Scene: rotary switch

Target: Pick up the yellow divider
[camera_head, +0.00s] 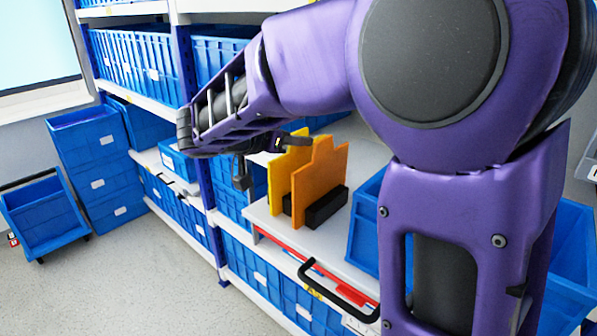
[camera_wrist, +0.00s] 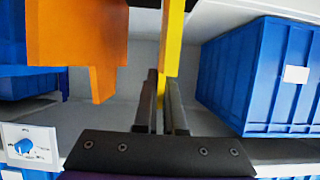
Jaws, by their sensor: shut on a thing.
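The yellow divider (camera_head: 283,172) stands upright on the cart, partly hidden behind the orange divider (camera_head: 322,182). In the wrist view my gripper (camera_wrist: 164,85) is shut on a narrow edge of the yellow divider (camera_wrist: 173,40), with one dark finger on each side. The orange divider also shows in the wrist view (camera_wrist: 76,32), left of the fingers and apart from them. In the head view my arm reaches across from the right, and the gripper is at the top of the dividers. A black holder (camera_head: 327,207) sits at the orange divider's base; the yellow divider's base is mostly hidden.
The cart's light top (camera_head: 268,219) has a black handle (camera_head: 338,292) at its front. A blue bin (camera_head: 367,225) stands to the right of the dividers. Shelves with blue crates (camera_head: 125,58) line the back left. A blue bin also shows at right in the wrist view (camera_wrist: 255,75).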

